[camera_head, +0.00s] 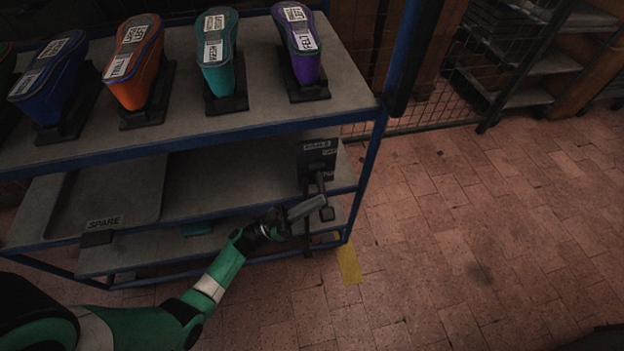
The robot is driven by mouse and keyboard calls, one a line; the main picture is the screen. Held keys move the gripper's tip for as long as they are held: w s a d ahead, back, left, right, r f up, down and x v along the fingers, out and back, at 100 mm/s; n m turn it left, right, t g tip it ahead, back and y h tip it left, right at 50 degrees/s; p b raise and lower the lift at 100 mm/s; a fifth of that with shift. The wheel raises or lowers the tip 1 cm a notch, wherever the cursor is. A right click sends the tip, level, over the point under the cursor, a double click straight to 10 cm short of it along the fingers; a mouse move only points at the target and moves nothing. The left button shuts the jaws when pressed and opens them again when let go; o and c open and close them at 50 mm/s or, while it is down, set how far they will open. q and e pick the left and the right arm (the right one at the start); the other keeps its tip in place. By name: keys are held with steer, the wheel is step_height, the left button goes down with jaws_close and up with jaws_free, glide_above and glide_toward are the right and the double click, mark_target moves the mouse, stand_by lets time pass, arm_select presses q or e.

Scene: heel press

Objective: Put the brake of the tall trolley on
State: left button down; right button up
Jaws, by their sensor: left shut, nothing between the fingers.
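The tall trolley (215,128) has a blue frame and grey shelves and fills the upper left of the head view. A dark plate with a small label (317,147) is fixed at its right end, below the top shelf. A dark brake lever (326,212) with a small pad hangs below that plate. My left gripper (318,203) is shut and empty, right by the lever. I cannot tell whether it touches the lever. My right gripper is not in view.
Blue, orange, teal and purple labelled shoe lasts (304,50) stand on the top shelf. A tray marked SPARE (110,195) lies on the shelf below. A yellow floor mark (348,262) lies by the trolley's right corner. The brick floor (470,240) at right is clear.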

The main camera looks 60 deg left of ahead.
arm_select(q)
steer(key=shift+w+a+f, duration=0.15)
steer(key=shift+a+f, duration=0.05)
steer(key=shift+f, duration=0.35)
steer(key=shift+f, duration=0.15)
step_height(320, 180, up, 4)
steer(key=s+d+r+p, duration=0.1)
steer(key=s+p, duration=0.1)
steer(key=p, duration=0.3)
steer(key=s+a+f+b, duration=0.2)
steer(key=s+a+f, duration=0.3)
steer(key=s, duration=0.1)
steer(key=shift+s+f, duration=0.3)
steer(key=shift+s, duration=0.05)
